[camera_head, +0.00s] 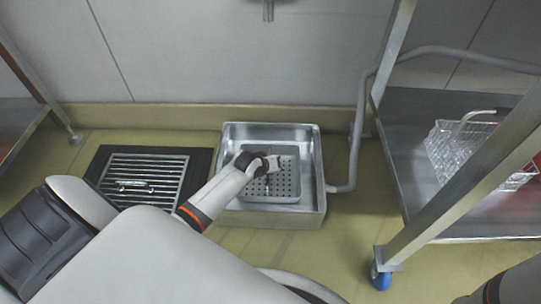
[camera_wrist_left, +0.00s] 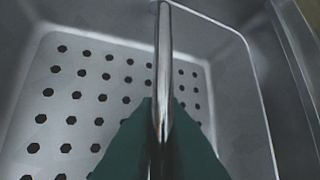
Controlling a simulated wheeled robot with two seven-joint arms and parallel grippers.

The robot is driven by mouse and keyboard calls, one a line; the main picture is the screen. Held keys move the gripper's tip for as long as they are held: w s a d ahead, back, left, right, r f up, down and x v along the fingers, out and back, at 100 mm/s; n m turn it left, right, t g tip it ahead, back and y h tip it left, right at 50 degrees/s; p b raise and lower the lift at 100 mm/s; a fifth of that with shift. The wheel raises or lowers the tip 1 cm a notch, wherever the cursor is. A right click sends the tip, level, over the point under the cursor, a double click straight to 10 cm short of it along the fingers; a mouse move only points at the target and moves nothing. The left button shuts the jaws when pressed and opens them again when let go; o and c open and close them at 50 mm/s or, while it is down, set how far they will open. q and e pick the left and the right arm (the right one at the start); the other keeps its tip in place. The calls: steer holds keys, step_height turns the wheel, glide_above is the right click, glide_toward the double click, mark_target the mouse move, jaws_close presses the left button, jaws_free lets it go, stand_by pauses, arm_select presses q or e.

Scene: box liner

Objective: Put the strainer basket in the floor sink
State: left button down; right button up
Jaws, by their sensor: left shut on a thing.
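The strainer basket (camera_head: 286,188) is a grey square pan with a perforated bottom. In the head view it is inside the outline of the floor sink (camera_head: 312,205), a square steel basin on the floor. I cannot tell whether it rests on the sink's bottom or hangs just above it. My left gripper (camera_head: 268,163) is over the basket and shut on its handle. In the left wrist view, the green fingers (camera_wrist_left: 160,125) pinch the shiny handle bar (camera_wrist_left: 163,60), with the perforated basket bottom (camera_wrist_left: 85,105) below. My right gripper is out of view.
A slotted drain grate (camera_head: 145,178) in a dark frame lies left of the sink. A steel cart (camera_head: 410,110) with a wire basket (camera_head: 455,150) stands at the right. A grey hose (camera_head: 354,150) runs down beside the sink. The wall is close behind.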

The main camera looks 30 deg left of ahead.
arm_select(q)
steer(key=c, duration=1.5)
jaws_free()
steer(key=shift+c, duration=0.2)
